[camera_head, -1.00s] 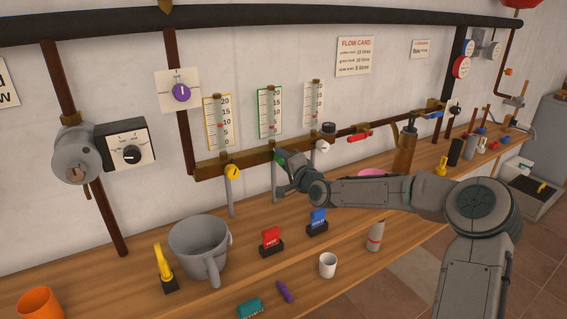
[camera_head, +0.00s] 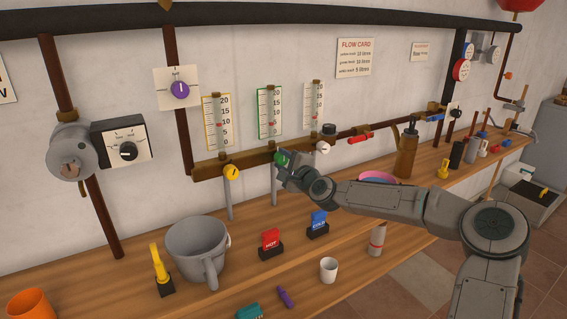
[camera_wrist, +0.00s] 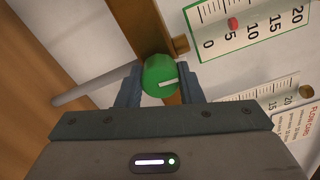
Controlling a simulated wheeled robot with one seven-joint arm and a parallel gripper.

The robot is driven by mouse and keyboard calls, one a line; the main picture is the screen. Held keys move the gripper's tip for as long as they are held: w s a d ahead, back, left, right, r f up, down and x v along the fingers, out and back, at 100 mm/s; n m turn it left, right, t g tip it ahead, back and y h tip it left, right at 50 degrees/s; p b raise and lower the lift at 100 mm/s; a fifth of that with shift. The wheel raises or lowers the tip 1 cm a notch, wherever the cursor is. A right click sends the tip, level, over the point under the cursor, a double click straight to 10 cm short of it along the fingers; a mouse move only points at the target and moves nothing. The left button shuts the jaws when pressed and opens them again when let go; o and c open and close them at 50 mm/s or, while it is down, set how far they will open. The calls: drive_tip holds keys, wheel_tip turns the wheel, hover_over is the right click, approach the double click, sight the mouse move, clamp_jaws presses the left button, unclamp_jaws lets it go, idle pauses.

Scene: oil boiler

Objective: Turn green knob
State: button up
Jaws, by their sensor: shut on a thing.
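The green knob (camera_wrist: 159,76) is on the brass manifold, below the green-edged flow gauge (camera_head: 269,112). It is round, with a white mark line that lies nearly level in the wrist view, on the knob's right half. My gripper (camera_wrist: 160,88) has one finger on each side of the knob and is shut on it. In the head view my gripper (camera_head: 283,165) covers part of the green knob, and only a bit of green shows at its tip.
The yellow knob (camera_head: 232,172) is to the left on the same manifold (camera_head: 208,171), and a white knob (camera_head: 323,147) is to the right. A grey jug (camera_head: 196,250) and red and blue tags (camera_head: 270,240) stand on the bench below.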

idle(0.3)
drive_tip(key=o, duration=1)
drive_tip(key=shift+c, duration=0.2)
drive_tip(key=v, duration=1.3)
drive_tip(key=shift+s+d+b, duration=0.25)
drive_tip(key=shift+s+b, duration=0.1)
drive_tip(key=shift+f, duration=0.1)
